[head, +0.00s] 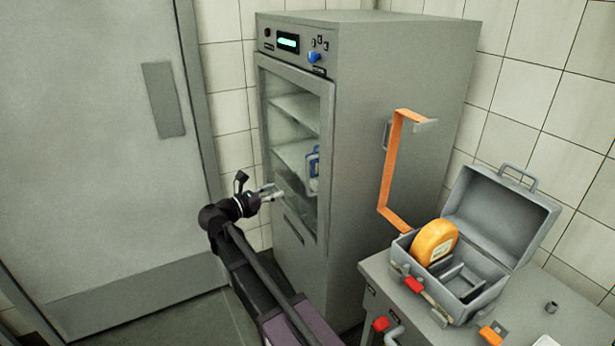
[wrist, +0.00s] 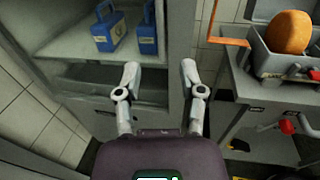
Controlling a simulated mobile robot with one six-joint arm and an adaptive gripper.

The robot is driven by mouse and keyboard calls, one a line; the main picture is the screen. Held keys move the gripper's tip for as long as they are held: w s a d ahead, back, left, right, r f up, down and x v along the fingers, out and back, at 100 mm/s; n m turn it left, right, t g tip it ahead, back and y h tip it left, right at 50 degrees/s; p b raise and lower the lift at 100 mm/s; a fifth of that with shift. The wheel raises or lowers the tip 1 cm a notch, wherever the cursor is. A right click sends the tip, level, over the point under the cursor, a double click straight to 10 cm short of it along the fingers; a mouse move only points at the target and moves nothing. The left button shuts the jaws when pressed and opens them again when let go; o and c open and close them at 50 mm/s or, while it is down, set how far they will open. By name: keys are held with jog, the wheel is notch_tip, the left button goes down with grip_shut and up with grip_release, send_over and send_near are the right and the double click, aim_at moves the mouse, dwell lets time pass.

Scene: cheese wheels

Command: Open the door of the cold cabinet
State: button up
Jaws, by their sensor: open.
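The cold cabinet (head: 395,150) is a tall grey unit standing against the tiled wall. Its framed glass door (head: 328,150) looks shut in the head view, and shelves show behind the pane. My gripper (head: 273,192) is in front of the lower part of the door, near its left side. In the wrist view my gripper (wrist: 160,71) has its two fingers spread with nothing between them, pointing toward the cabinet's lower front. I cannot make out the door handle clearly, nor whether a finger touches the door.
Blue packs (wrist: 105,32) stand on a cabinet shelf. On the right, a grey counter (head: 375,270) holds an open grey case (head: 500,225) with an orange cheese wheel (head: 434,243). An orange strap-like bracket (head: 390,165) rises beside the case. A large grey door (head: 85,130) is on the left.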

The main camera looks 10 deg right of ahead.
send_over(308, 192)
jog(key=shift+w, duration=0.3)
dwell(0.5)
grip_shut()
